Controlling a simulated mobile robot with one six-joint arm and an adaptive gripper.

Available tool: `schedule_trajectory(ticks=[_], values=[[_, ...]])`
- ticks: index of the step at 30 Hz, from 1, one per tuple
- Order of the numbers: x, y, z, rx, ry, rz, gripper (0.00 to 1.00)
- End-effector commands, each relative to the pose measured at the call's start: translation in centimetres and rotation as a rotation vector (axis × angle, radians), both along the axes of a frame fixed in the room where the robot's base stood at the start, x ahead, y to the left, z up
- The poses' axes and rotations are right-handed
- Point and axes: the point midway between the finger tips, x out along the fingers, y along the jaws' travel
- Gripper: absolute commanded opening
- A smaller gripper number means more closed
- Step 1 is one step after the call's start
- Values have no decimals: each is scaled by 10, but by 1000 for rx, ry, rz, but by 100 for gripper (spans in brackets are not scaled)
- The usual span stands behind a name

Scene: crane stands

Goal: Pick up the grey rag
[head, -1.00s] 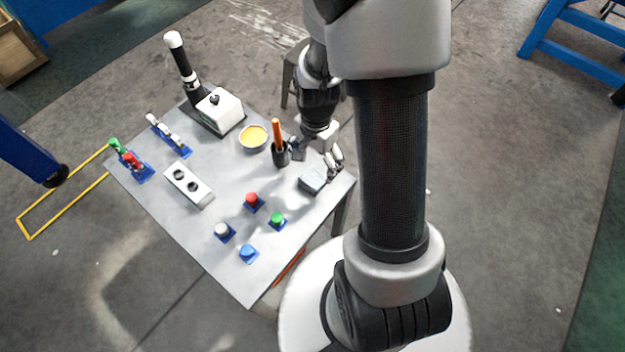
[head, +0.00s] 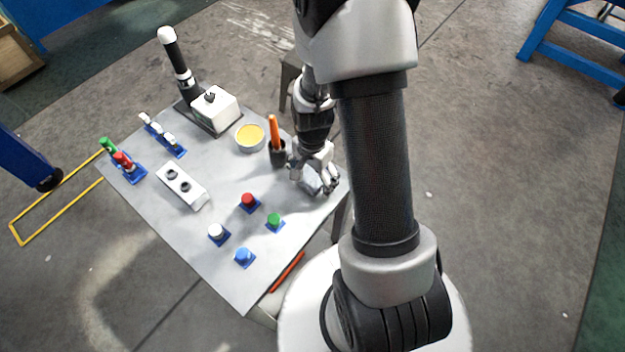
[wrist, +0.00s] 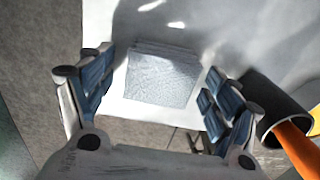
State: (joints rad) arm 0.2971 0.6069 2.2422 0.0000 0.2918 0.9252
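The grey rag (wrist: 162,76) is a small folded square lying on the pale table top (wrist: 245,35). In the head view the rag (head: 312,180) is partly hidden behind my gripper. My gripper (head: 318,184) is over the rag near the table's right edge. In the wrist view my gripper (wrist: 155,100) is open, with one blue-padded finger on each side of the rag. The fingers look apart from it, and I cannot tell the exact height above it.
A dark cup (head: 278,154) with an orange-handled tool (head: 273,130) stands close beside my gripper. A yellow-filled bowl (head: 250,137) is behind it. Red (head: 249,200) and green (head: 274,220) buttons sit in front. The table's edge is near the rag.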

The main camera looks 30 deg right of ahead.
Motion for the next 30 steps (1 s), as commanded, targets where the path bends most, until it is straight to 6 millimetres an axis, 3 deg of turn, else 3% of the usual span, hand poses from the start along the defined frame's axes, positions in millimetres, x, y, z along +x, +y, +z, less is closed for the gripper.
schedule_trajectory(ticks=[21, 30], values=[[0, 0, 0, 0, 1, 0, 34], [0, 0, 3, 0, 0, 0, 34]])
